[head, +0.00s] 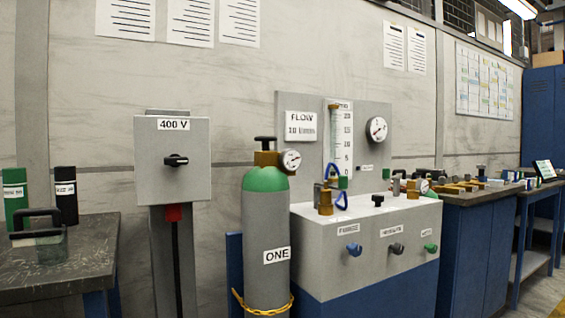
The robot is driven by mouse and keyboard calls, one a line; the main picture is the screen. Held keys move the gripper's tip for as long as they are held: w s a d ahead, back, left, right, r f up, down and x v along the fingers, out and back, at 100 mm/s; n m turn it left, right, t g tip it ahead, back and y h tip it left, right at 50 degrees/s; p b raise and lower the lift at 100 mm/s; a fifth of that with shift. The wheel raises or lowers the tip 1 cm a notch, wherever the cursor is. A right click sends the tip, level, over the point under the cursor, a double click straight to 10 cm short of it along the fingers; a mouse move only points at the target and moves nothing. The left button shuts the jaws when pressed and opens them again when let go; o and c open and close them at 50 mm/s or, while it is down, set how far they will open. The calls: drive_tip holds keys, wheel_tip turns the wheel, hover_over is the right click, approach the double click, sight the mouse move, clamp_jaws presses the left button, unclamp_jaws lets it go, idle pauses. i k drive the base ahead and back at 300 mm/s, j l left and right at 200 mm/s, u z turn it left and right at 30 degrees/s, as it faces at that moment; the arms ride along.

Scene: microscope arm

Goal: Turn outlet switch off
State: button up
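A grey box labelled "400 V" (172,160) stands on a grey post (160,260) left of centre in the head view. A black rotary switch (175,160) sits on its front face, with its handle lying about level. A red plug (173,213) with a black cable hangs below the box. No other switch that is clearly an outlet switch shows. My gripper is not in this view.
A grey gas cylinder (266,235) with a green top stands right of the post. A panel cabinet (350,243) with coloured knobs adjoins it. A dark table (58,268) with two bottles is at left. Benches recede at right.

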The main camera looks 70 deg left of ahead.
sight(174, 160)
drive_tip(key=u, duration=3.05)
